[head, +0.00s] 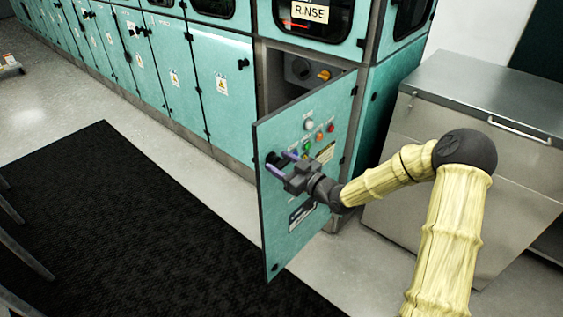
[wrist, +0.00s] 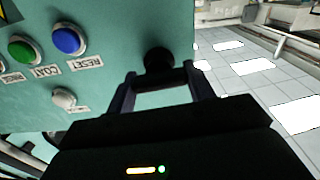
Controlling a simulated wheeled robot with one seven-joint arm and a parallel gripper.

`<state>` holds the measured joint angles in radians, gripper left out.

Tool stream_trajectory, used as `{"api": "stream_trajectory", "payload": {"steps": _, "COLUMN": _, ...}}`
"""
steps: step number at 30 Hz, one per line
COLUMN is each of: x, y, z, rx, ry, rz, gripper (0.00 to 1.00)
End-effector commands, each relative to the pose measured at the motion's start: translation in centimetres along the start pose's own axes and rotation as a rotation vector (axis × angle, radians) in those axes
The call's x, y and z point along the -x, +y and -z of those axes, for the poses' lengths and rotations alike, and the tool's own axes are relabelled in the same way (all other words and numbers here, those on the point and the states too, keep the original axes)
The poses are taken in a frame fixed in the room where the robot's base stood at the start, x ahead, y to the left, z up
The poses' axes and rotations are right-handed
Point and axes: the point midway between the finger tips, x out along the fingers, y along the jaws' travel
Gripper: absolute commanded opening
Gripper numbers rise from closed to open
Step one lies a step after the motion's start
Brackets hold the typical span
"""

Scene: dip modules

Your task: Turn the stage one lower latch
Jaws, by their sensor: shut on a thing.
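A teal door (head: 285,235) on the machine row stands swung open, with buttons and labels on its face. A black latch (head: 271,157) sits near the door's free edge; its round base also shows in the wrist view (wrist: 158,59). My gripper (head: 282,164) is at this latch, its two fingers pointing to the door face. In the wrist view my gripper (wrist: 163,80) has a finger at each end of the dark latch bar and is shut on it. The latch's exact angle is hard to tell.
Blue (wrist: 69,41) and green (wrist: 25,49) buttons and a small white knob (wrist: 64,97) lie left of the latch. The open cabinet bay (head: 285,85) is behind the door. A steel cabinet (head: 400,185) stands right; a black mat (head: 110,220) covers the floor left.

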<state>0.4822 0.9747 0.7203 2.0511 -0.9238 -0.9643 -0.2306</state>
Motion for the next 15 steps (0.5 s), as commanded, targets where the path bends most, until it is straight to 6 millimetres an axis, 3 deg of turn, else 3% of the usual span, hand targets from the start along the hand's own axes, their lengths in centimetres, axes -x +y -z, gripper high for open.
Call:
{"api": "stream_trajectory", "payload": {"steps": 13, "x": -0.01, "y": 0.03, "z": 0.02, "rx": -0.087, "ry": 0.001, "rz": 0.000, "gripper": 0.30}}
{"api": "stream_trajectory", "payload": {"steps": 14, "x": -0.01, "y": 0.03, "z": 0.02, "rx": -0.087, "ry": 0.001, "rz": 0.000, "gripper": 0.59}}
{"api": "stream_trajectory", "payload": {"steps": 15, "x": -0.01, "y": 0.03, "z": 0.02, "rx": -0.087, "ry": 0.001, "rz": 0.000, "gripper": 0.66}}
